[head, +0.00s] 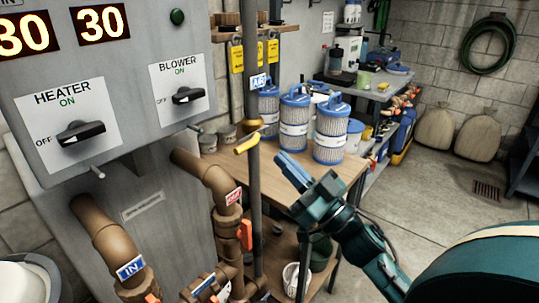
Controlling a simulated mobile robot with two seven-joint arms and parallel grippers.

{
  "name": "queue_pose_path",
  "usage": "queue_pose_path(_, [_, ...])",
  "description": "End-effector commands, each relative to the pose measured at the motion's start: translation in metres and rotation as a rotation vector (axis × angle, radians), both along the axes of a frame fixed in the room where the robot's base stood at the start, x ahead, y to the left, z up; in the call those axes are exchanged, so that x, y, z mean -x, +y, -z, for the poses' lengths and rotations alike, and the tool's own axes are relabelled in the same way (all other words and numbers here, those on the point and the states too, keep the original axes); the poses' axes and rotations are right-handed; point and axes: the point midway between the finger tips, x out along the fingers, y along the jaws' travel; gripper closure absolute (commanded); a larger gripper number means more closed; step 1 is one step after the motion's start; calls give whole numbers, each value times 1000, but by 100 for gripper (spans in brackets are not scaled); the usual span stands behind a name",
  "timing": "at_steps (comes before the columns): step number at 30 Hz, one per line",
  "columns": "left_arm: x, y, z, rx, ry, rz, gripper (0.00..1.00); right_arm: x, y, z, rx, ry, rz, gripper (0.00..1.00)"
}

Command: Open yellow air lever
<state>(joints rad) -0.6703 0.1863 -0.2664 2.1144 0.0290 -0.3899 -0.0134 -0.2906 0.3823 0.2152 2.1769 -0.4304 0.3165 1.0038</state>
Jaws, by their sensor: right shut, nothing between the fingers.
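The yellow air lever (247,144) sits on a dark vertical pipe (254,183) in the middle of the head view, below a blue "AIR" label (259,81). The lever sticks out to the left of the pipe, tilted slightly down. My right gripper (282,160) is to the right of the pipe and lever, apart from them in the picture. Its blue fingers point up and left, shut with nothing between them. My left gripper is not in view.
A grey control box (110,105) with heater and blower knobs fills the left. Brown pipes with an orange-red handle (246,235) stand below it. Blue-and-white filter cartridges (331,130) stand on a wooden table (338,179) behind my gripper. Open floor lies at right.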

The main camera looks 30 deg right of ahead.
Motion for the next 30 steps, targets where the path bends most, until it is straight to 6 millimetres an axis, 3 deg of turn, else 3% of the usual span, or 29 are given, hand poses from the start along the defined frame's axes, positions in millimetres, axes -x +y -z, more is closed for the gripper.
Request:
queue_pose_path(7, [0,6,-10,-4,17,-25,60,-38,13,-30,1,-5,-1,100])
queue_pose_path(14, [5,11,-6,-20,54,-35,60,-77,27,-53,1,-4,0,100])
queue_pose_path(15, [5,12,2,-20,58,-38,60,-78,27,-36,-5,5,2,100])
queue_pose_path(20, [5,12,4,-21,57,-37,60,-81,28,-16,-2,2,2,100])
queue_pose_path(30, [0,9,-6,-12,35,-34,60,-82,29,-7,1,1,1,100])
